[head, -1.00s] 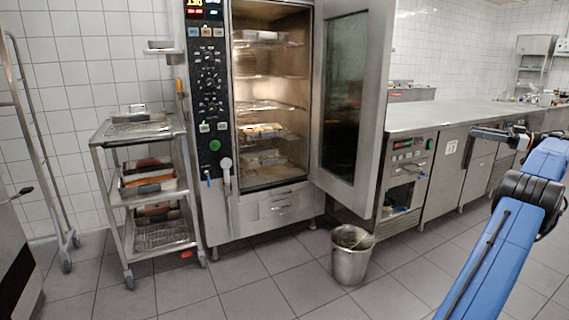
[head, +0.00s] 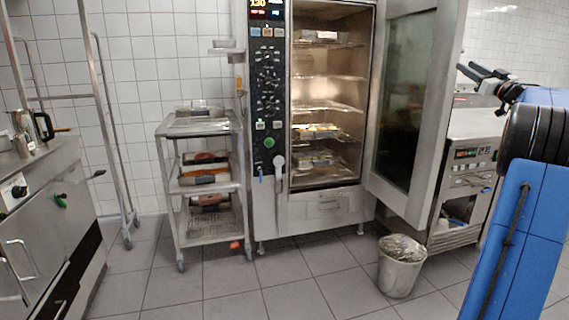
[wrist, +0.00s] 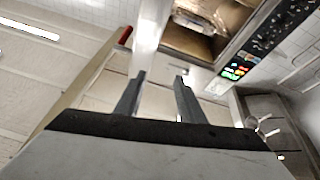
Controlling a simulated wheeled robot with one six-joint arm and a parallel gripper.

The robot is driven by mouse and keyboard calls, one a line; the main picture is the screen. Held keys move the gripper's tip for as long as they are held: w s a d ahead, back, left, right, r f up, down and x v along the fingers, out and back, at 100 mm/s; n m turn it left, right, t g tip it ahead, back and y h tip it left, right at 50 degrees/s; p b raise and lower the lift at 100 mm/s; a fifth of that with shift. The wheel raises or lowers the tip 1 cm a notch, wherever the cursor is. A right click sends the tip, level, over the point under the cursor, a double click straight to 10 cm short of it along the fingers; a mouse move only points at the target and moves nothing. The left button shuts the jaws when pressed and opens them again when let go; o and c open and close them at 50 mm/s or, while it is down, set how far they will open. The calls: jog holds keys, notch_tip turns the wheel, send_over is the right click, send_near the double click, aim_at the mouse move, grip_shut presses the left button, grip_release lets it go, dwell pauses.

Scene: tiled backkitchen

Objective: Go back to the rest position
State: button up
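My gripper (wrist: 161,78) shows in the wrist view with its two dark fingers apart and nothing between them. It points up past the top of the oven (wrist: 200,42) toward the ceiling.
The open oven (head: 325,100) holds several trays. A steel trolley (head: 205,128) with trays stands left of it, and a metal bin (head: 401,268) stands on the floor below the door. A steel counter (head: 45,165) is at the left. The tiled floor in front is free.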

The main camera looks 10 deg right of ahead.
jog(key=w+a+r+m+h, duration=0.25)
jog(key=a+h, duration=0.25)
jog(key=a, duration=0.4)
jog(key=s+a+f+m+g+h, duration=0.25)
jog(key=a+f, duration=0.25)
jog(key=a, duration=0.5)
jog(key=s+a+f+m+g+h, duration=0.1)
jog(key=s+a+f+m+g, duration=0.25)
jog(key=a+f, duration=0.4)
jog(key=s+a+f+n+g+y, duration=0.3)
jog(key=s+a+f+g, duration=0.3)
jog(key=s+a+f, duration=1)
jog(key=s+a+f+n+g+y, duration=0.3)
jog(key=s+a+f+g+y, duration=0.2)
jog(key=s+a+f, duration=1.2)
jog(key=s+f, duration=0.4)
jog(key=s, duration=0.2)
jog(key=shift+a+g, duration=0.3)
jog(key=shift+g, duration=0.1)
jog(key=shift+f, duration=0.1)
jog(key=shift+c, duration=0.6)
